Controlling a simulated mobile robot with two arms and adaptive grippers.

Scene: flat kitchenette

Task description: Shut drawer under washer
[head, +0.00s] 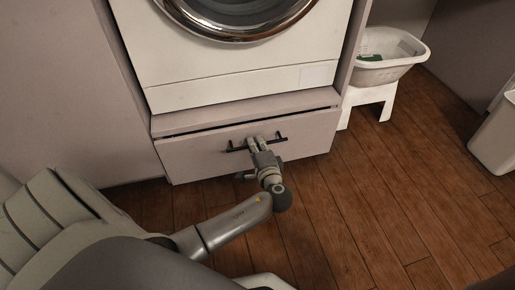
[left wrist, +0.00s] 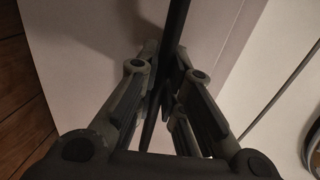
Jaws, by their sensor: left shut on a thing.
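The drawer (head: 200,156) is a pale pinkish-grey front below the white washer (head: 230,60). A dark gap shows along the drawer's top edge, so it stands slightly open. Its black bar handle (head: 233,149) runs across the front. My left gripper (head: 256,143) is at the middle of the handle, shut on it. In the left wrist view the dark handle bar (left wrist: 176,30) runs between the fingers (left wrist: 160,95), with the pale drawer front (left wrist: 80,50) behind. My right gripper is not in view.
A white stool (head: 368,97) with a white basin (head: 385,70) on it stands right of the washer cabinet. A pale bin (head: 495,135) is at the right edge. The wooden floor (head: 370,200) in front and to the right is clear.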

